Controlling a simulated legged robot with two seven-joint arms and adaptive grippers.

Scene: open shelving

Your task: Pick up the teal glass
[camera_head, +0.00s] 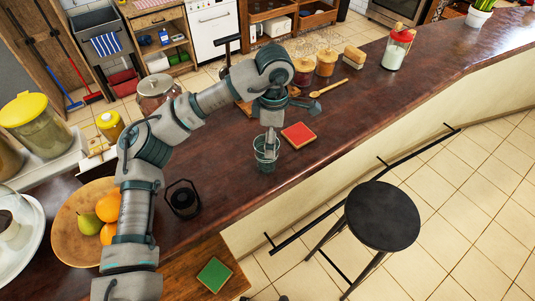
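The teal glass (265,161) stands upright on the dark wooden counter, left of a red square coaster. My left arm comes in from the left, bends at the top and points down at the glass. My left gripper (269,144) is right at the rim of the glass. Its fingertips overlap the glass in this view. I cannot tell whether they are inside it or beside it, or whether they are closed on its wall. My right gripper is not in view.
The red coaster (298,135) lies close to the glass. A dark holder (182,200) and a wooden fruit bowl (72,245) stand to the left. Jars (325,63) and a wooden spoon (329,89) lie behind. A black stool (382,215) stands in front.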

